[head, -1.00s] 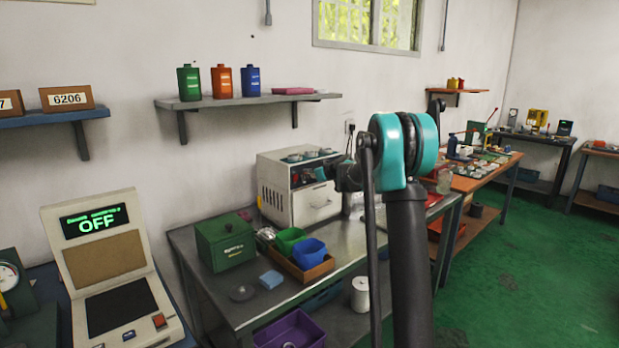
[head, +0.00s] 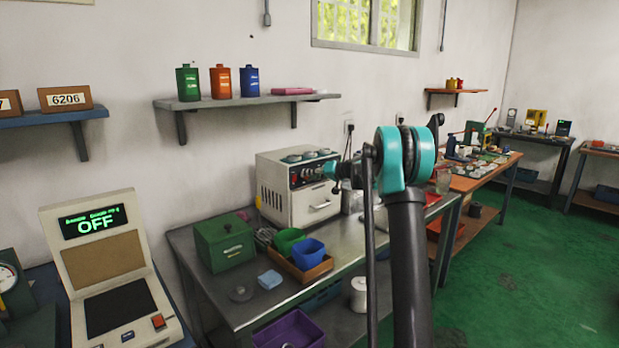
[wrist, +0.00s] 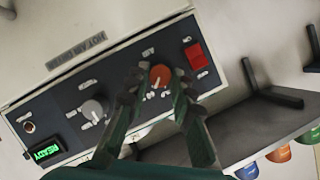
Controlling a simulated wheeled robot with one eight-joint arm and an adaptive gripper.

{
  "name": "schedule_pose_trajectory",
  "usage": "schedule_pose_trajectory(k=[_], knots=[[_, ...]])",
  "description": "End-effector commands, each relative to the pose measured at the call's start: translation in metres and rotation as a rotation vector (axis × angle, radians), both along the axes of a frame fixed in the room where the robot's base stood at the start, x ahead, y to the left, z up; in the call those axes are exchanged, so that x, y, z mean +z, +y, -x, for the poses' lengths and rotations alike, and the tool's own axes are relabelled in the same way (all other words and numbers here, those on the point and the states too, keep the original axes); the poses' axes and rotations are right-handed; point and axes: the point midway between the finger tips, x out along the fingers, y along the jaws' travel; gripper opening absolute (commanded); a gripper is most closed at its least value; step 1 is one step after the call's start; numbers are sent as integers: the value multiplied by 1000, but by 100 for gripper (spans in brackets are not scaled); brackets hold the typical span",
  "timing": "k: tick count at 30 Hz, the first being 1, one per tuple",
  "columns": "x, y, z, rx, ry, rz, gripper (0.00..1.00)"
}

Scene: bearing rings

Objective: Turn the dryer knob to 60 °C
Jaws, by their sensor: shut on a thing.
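The dryer (head: 285,205) is a cream box with a dark control panel, on the metal bench against the wall. In the wrist view the panel (wrist: 66,98) appears turned nearly upside down, lettered as a hot air dryer. It carries an orange-red knob (wrist: 160,75), a grey knob (wrist: 91,109), a red switch (wrist: 196,56) and a green-lit display (wrist: 46,150) that seems to read READY. My gripper (wrist: 157,88) is shut on the orange-red knob, one finger on each side. The scale marks are too small to read, and the fingers hide part of them.
A green box (head: 224,243), a blue bin (head: 309,255) and a green bin stand on the bench left of my arm. A wall shelf (head: 245,101) with several bottles hangs above the dryer.

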Motion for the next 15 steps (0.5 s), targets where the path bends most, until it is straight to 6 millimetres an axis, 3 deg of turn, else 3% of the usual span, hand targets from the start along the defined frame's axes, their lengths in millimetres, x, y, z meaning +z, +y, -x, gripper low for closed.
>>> schedule_pose_trajectory(k=[15], knots=[[-1,-1,-1,-1,94,-128,0]])
